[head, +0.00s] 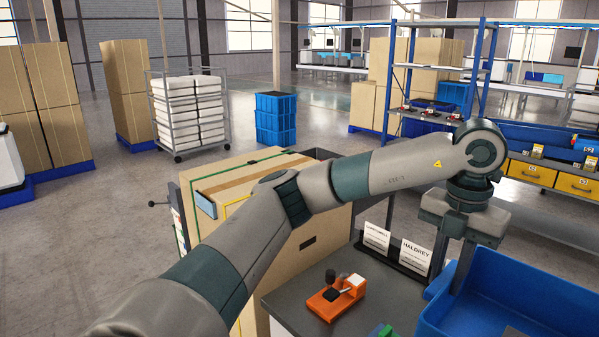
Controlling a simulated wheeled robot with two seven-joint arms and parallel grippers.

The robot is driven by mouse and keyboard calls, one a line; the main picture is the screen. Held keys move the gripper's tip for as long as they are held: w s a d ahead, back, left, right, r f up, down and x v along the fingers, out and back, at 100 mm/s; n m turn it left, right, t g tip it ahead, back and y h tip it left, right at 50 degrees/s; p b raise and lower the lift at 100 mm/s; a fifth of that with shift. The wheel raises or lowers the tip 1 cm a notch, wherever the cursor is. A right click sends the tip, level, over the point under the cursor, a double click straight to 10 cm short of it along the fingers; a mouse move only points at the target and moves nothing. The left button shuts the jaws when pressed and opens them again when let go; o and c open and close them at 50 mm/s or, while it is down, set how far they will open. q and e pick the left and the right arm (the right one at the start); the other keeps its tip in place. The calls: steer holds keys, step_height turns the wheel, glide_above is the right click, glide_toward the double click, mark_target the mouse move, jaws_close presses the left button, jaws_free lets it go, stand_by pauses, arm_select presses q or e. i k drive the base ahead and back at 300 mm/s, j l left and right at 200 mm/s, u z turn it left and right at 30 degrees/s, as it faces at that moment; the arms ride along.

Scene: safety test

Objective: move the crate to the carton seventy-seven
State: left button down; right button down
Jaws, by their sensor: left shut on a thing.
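A blue open crate (535,290) is at the lower right, cut off by the picture's edges. My left arm reaches across from the lower left, and its gripper (453,268) points down at the crate's far left corner. It is shut on the crate's rim; the fingertips are partly hidden there. A large cardboard carton (325,232) stands left of the crate, partly behind my arm. I can read no seventy-seven on any carton. My right gripper is out of view.
A grey worktop (385,305) beside the crate holds an orange device (336,297) and standing cards, one reading HALDREY (414,257). A wheeled rack (188,110), blue stacked crates (275,118) and yellow-drawer shelving (530,171) stand behind. Open floor lies at left.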

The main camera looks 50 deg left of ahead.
mark_target(246, 178)
steer(key=j, duration=3.9)
steer(key=i+j, duration=0.1)
steer(key=j, duration=0.4)
steer(key=i+j, duration=0.15)
steer(key=j, duration=0.2)
steer(key=i+j, duration=0.2)
steer(key=j, duration=0.2)
